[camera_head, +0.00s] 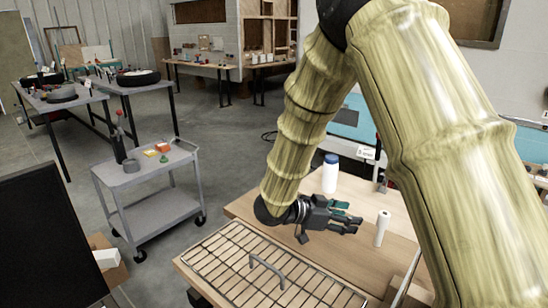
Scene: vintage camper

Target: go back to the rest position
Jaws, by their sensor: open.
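My gripper (347,222) is at the end of my bamboo-textured arm, over the wooden table (342,264). Its dark fingers point right and are apart, with nothing seen between them. A white cylinder (382,228) stands upright just to the right of the fingertips; I cannot tell whether they touch. A green object (341,205) shows just behind the fingers, partly hidden by them. A white bottle with a blue cap (330,174) stands upright behind the gripper.
A metal wire rack (222,258) with a raised handle lies at the table's front left. A grey cart (150,205) with small items stands to the left. Workbenches (66,103) stand farther back. Open concrete floor lies between the cart and the table.

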